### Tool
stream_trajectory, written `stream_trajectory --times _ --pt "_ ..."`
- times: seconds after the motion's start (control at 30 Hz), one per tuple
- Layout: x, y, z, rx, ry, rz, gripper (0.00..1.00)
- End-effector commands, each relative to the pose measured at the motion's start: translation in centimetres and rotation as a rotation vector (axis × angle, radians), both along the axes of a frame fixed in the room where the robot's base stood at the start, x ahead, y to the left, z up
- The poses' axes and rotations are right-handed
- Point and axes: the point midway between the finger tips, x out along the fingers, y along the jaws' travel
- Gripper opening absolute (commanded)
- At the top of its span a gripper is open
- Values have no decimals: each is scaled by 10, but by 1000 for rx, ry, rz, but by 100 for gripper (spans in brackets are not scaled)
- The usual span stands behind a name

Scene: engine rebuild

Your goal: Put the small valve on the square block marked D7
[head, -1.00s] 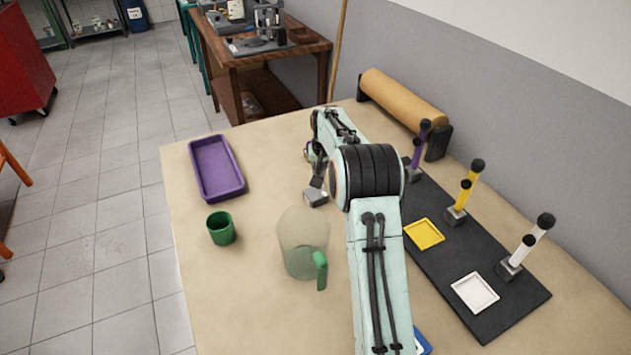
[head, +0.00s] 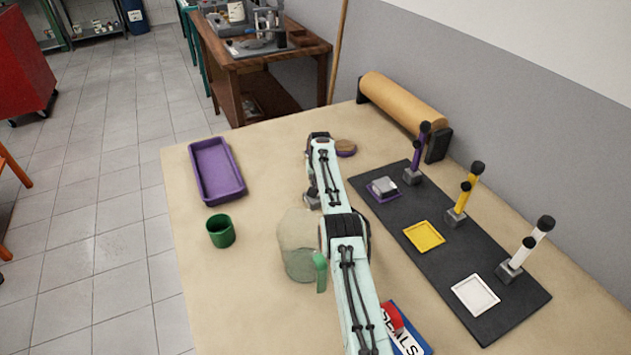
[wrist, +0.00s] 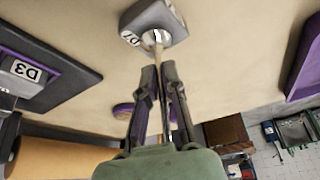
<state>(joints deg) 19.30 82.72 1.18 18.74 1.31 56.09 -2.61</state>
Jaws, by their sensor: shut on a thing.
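My gripper (wrist: 165,72) is shut on the small valve (wrist: 164,95), a thin pale stem between the fingers. In the head view the valve is hidden behind my arm.
A block marked D3 (wrist: 26,69) sits on a purple square of the dark mat (head: 450,265). A clear jug (head: 298,255) stands close to my arm. A green cup (head: 221,231), purple tray (head: 191,160), brown-topped purple disc (head: 345,147) and blue-red box (head: 404,330) lie around.

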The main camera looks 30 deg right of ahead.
Motion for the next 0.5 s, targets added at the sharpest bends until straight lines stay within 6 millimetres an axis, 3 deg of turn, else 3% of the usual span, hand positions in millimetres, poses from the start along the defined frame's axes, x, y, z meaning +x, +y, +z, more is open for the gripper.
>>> stream_trajectory --times 0.43,0.5 --pt "0 0 -8 -1 -3 -1 0" --pt "0 0 -8 -1 -3 -1 29"
